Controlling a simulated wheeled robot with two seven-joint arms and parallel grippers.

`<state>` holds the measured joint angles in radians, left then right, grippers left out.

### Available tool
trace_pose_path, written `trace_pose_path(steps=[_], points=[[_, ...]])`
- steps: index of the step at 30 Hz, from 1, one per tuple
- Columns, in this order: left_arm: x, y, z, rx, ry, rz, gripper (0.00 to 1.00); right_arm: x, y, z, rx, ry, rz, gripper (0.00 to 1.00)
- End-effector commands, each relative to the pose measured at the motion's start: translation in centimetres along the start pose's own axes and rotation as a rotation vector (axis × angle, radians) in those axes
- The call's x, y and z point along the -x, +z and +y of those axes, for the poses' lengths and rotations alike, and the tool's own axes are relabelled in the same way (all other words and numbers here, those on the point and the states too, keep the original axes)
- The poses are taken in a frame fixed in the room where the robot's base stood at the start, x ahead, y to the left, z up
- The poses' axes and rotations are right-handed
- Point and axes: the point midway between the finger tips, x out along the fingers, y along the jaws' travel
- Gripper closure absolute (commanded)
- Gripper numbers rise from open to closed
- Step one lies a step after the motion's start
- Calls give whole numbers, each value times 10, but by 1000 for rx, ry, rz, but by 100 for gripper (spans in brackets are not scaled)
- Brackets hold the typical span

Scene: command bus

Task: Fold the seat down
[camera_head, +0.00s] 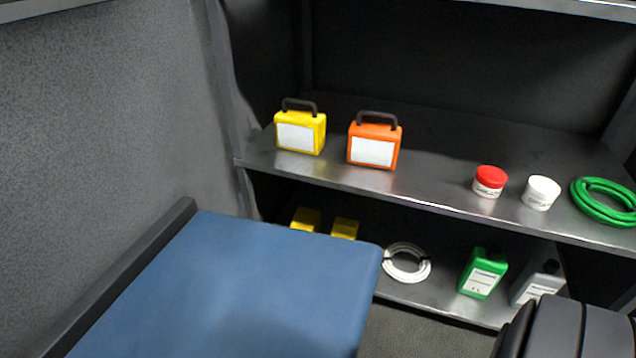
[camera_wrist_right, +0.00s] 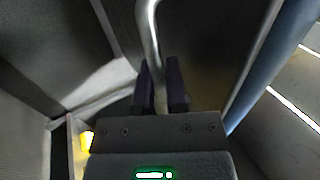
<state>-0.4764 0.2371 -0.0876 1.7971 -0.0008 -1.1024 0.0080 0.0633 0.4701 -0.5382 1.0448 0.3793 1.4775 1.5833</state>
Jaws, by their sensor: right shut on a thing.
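The blue seat (camera_head: 230,285) fills the lower left of the head view, beside the grey wall, with its broad blue face showing and a dark strip along its wall side. Its exact tilt is hard to tell. A blue edge, apparently the seat's, also shows at the right of the wrist view (camera_wrist_right: 270,60). My right gripper (camera_wrist_right: 163,82) is shut on a bent metal bar (camera_wrist_right: 149,30) that runs up from between its dark fingers. What the bar joins to is not clear. My left gripper is in neither view.
Beyond the seat stands a grey shelf unit (camera_head: 430,196). Its upper shelf holds a yellow case (camera_head: 301,134), an orange case (camera_head: 374,146), two jars and a green hose coil (camera_head: 603,202). Below are yellow boxes, a white coil (camera_head: 407,263) and bottles, including a green one (camera_head: 482,274).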

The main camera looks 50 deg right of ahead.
Motion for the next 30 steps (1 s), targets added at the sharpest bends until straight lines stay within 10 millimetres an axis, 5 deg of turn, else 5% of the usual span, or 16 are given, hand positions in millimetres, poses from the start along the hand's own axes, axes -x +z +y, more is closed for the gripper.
trace_pose_path(steps=[3, 4, 8, 17, 24, 30], points=[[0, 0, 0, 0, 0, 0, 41, 0, 0, -1, 1, -3, 0, 100], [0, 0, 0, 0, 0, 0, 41, 0, 0, -1, 1, -3, 0, 78], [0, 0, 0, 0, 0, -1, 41, 0, 0, -1, 1, -4, 0, 52], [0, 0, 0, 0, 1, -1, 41, 6, 0, -1, 1, -4, 2, 52], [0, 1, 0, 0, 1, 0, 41, 52, 0, 0, 0, 5, 2, 52], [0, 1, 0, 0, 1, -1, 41, 70, -1, 1, 3, 4, 4, 52]])
